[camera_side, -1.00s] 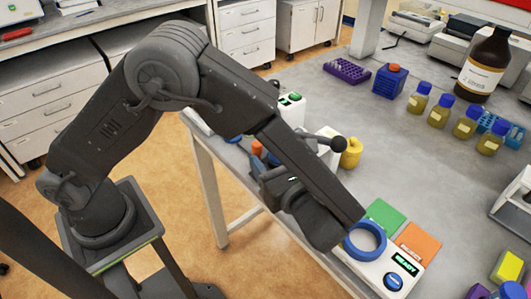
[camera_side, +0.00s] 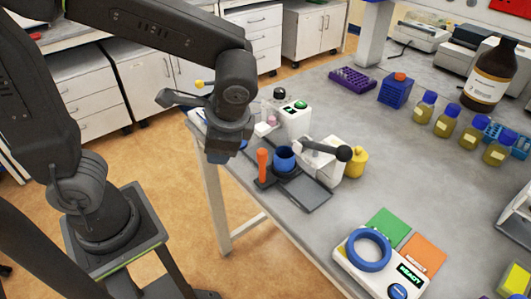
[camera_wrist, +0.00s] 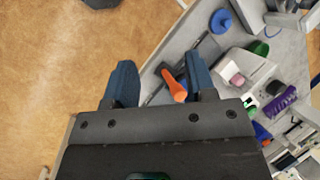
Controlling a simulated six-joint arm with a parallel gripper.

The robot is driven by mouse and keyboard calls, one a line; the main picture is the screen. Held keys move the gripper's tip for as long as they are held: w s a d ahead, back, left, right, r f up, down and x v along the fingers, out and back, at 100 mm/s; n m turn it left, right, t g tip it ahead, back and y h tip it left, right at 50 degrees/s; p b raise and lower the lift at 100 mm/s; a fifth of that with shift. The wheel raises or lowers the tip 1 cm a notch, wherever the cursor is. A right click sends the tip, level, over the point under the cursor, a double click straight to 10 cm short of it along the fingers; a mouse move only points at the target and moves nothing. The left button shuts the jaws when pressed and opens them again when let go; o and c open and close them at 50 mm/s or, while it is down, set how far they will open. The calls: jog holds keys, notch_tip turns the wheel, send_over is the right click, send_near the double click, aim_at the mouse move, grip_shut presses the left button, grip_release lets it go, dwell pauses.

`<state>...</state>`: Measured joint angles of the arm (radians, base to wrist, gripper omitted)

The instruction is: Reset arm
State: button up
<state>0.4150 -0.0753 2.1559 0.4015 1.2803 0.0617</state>
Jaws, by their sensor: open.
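My gripper (camera_wrist: 160,85) is open in the wrist view, its two blue-grey fingers apart with nothing held between them. In the side view my arm is raised and folded back, and the wrist hangs over the table's left edge, left of the press. The fingertips are mostly hidden there behind the wrist. An orange-handled tool (camera_side: 262,165) stands upright beside a blue cup (camera_side: 285,158) on a dark base; its handle (camera_wrist: 175,86) shows beyond the fingers in the wrist view, apart from them.
A white device with a black-knobbed lever (camera_side: 342,152) stands by the cup. A blue ring (camera_side: 351,252) lies on the white READY console (camera_side: 352,275), with green (camera_side: 388,224) and orange (camera_side: 424,252) cards behind. Bottles stand at the back right. The middle of the table is clear.

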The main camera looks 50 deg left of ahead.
jog(key=s+a+r+n+t+h, duration=0.3)
jog(key=s+r+n+t+h, duration=0.1)
jog(key=n, duration=0.3)
jog(key=shift+a+r+t+h, duration=0.3)
jog(key=shift+r+t+h, duration=0.2)
jog(key=shift+r+t, duration=0.35)
jog(key=shift+f, duration=0.1)
dwell(0.8)
